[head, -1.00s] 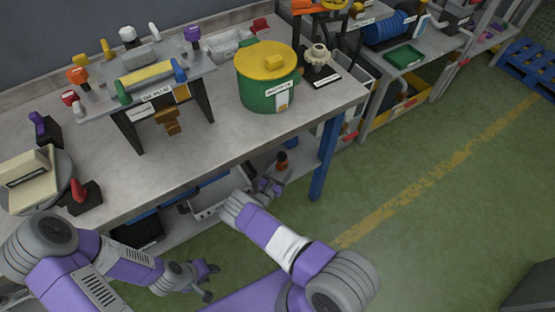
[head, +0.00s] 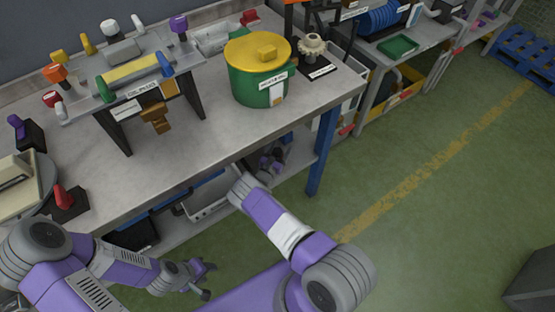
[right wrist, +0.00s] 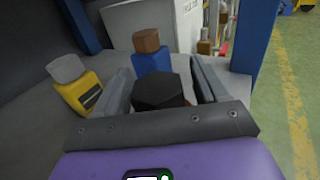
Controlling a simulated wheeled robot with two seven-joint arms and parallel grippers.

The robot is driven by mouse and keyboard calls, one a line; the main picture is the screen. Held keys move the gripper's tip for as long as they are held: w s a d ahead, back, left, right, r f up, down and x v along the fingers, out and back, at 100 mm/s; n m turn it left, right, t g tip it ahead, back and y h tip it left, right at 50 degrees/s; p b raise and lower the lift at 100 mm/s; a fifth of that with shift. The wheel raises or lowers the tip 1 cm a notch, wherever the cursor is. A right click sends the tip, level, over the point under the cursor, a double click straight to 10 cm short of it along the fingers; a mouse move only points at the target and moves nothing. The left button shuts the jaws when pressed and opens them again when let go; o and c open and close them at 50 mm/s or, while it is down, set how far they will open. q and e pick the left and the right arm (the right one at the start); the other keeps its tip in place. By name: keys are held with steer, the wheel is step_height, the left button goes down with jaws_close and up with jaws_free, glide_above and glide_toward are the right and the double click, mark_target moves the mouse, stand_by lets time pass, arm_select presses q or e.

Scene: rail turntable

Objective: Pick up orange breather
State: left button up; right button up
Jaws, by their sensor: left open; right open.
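In the right wrist view, a piece with a black six-sided cap (right wrist: 157,90) and a little orange body showing under it stands between the fingers of my right gripper (right wrist: 163,82); it looks like the orange breather. My right gripper is open, with a finger on each side; contact cannot be told. In the head view this gripper (head: 268,163) reaches under the bench top to the lower shelf, and the breather is not clearly visible. My left gripper (head: 205,280) is open and empty in front of the bench.
A yellow piece with a grey cap (right wrist: 78,90) and a blue piece with a brown cap (right wrist: 151,57) stand close beyond the right gripper. A blue bench leg (head: 322,150) is to its right. A green pot with a yellow lid (head: 258,85) stands on the bench above.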

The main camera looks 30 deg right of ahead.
steer(key=shift+c, duration=0.3)
steer(key=c, duration=1.1)
steer(key=shift+s, duration=0.1)
